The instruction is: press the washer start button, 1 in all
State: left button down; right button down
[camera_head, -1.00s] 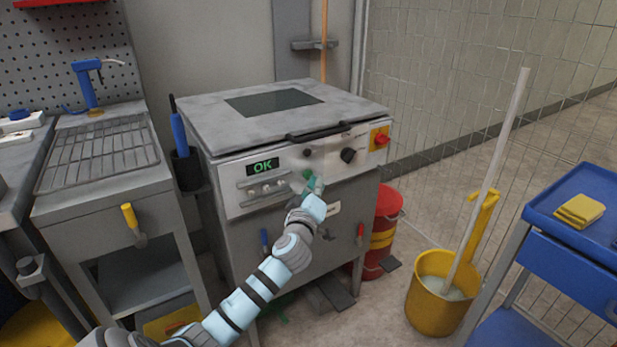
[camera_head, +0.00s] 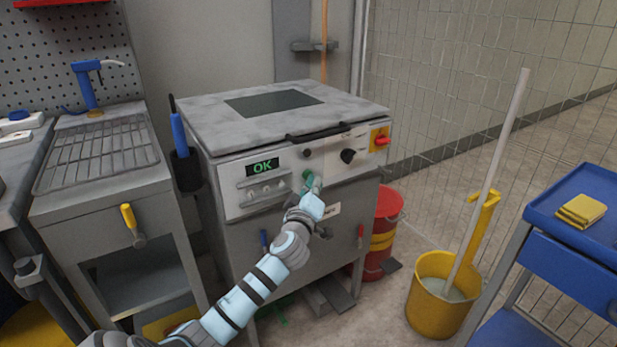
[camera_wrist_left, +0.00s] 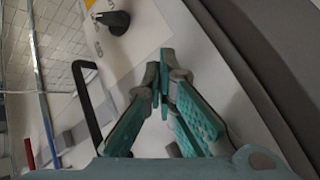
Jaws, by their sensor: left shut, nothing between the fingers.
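The washer (camera_head: 285,225) is a grey cabinet with a light control panel (camera_head: 335,170) and a small display (camera_head: 263,167) reading "OK" in green. A green button (camera_head: 307,174) shows on the panel, partly covered by my left gripper. My left gripper (camera_head: 316,181) is shut and empty, with its fingertips at the panel beside the green button; I cannot tell whether they touch it. In the left wrist view the teal fingers (camera_wrist_left: 165,70) meet at their tips in front of the pale panel, and the button cannot be made out. My right gripper is not in view.
A black knob (camera_head: 348,156) and a red switch on a yellow plate (camera_head: 380,139) sit right of the button. A black handle (camera_head: 318,132) runs along the lid edge. A red bucket (camera_head: 385,225), a yellow mop bucket (camera_head: 440,305) and a blue cart (camera_head: 570,255) stand to the right.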

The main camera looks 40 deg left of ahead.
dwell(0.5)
pick_arm(q)
jog(key=shift+s+d, duration=0.25)
jog(key=shift+d, duration=0.5)
jog(key=shift+d, duration=0.1)
jog(key=d, duration=0.2)
jog(key=s+d, duration=0.1)
jog(key=d, duration=0.1)
jog(key=shift+s+d, duration=0.2)
jog(key=shift+d, duration=0.1)
dwell(0.5)
